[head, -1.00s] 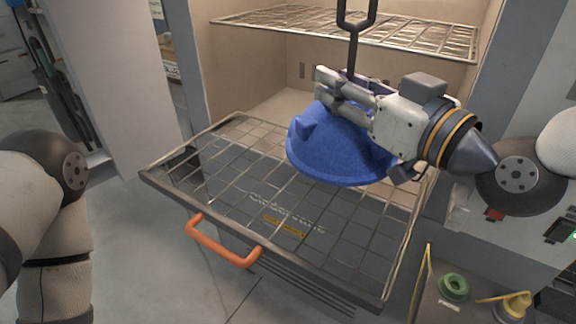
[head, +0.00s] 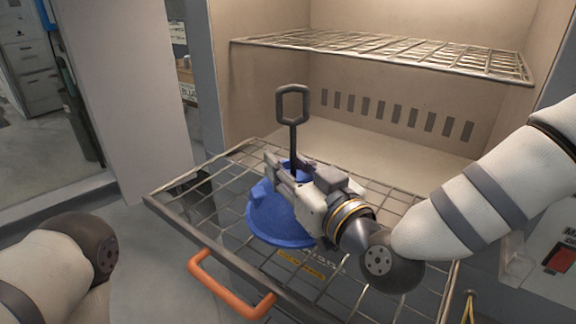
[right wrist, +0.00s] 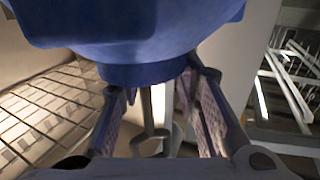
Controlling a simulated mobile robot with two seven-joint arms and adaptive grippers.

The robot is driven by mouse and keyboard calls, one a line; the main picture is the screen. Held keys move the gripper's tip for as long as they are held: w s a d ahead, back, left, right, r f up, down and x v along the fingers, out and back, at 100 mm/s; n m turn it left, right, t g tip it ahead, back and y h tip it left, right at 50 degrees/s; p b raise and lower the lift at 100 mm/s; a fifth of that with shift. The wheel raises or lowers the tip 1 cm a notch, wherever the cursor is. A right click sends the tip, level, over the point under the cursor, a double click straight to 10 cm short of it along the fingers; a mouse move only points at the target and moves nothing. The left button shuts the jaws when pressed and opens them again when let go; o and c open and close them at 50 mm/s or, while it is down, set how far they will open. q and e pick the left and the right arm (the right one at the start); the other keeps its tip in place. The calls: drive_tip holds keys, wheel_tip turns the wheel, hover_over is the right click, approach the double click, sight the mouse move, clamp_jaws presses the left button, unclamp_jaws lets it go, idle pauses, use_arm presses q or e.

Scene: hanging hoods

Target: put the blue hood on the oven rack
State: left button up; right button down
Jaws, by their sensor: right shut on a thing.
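The blue hood (head: 270,218) is a wide dome with a dark stem and loop (head: 292,105) rising from its top. My right gripper (head: 288,178) is shut on its upper part. In the right wrist view the hood (right wrist: 135,35) fills the top, and its narrow neck is between the fingers (right wrist: 160,105). My left gripper is out of view; only part of that arm shows.
An orange handle (head: 228,285) is at the rack's front edge. A second wire rack (head: 390,55) is higher inside the beige oven. An open door panel (head: 110,90) stands at left. Bare rack shows behind and right of the hood.

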drive_tip(key=c, duration=1.2)
unclamp_jaws()
drive_tip(key=shift+s, duration=0.15)
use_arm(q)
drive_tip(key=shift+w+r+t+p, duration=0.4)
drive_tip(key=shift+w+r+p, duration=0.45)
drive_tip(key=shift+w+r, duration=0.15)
use_arm(e)
drive_tip(key=v, duration=1.1)
drive_tip(key=shift+s+d, duration=0.3)
